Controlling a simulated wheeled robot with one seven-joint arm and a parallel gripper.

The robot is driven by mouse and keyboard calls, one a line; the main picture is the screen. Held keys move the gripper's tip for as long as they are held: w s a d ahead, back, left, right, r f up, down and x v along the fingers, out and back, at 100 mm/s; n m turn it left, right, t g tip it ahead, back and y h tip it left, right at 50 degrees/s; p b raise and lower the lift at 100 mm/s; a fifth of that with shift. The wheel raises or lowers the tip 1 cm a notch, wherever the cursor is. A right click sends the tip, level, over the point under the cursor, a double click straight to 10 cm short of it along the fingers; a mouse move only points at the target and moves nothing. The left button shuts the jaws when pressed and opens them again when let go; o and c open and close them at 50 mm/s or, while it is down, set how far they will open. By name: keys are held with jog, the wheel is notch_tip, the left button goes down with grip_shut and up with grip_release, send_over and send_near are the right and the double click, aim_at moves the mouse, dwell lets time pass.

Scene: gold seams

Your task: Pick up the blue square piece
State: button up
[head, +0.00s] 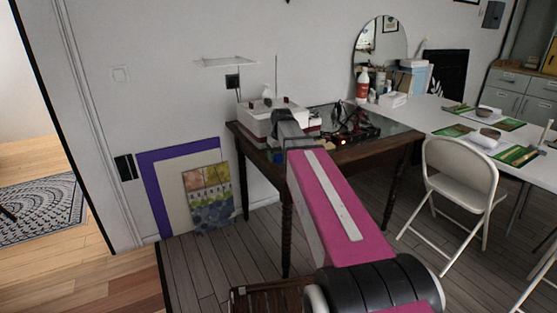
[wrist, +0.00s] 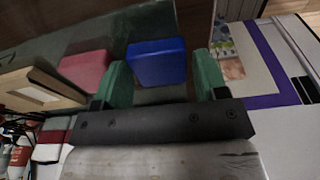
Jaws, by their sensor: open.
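The blue square piece (wrist: 157,64) shows in the wrist view, on the dark table top near its edge. My gripper (wrist: 161,60) is open, with its green fingers on either side of the blue piece in the picture. Gaps show between the piece and both fingers, and nothing is held. I cannot tell how far above the table the fingertips are. In the head view, my arm reaches to the dark wooden table (head: 350,157) and hides most of the gripper. A small blue patch (head: 279,157) shows beside the arm's end; I cannot tell if it is the piece.
A pink-red block (wrist: 84,70) lies just left of the left finger in the wrist view, with a tan box-like object (wrist: 40,88) further left. In the head view, cables (head: 357,128) clutter the table. A white folding chair (head: 460,178) stands to the right.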

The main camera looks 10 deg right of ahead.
jog(key=c, duration=0.7)
jog(key=shift+c, duration=0.2)
jog(key=shift+r, duration=0.1)
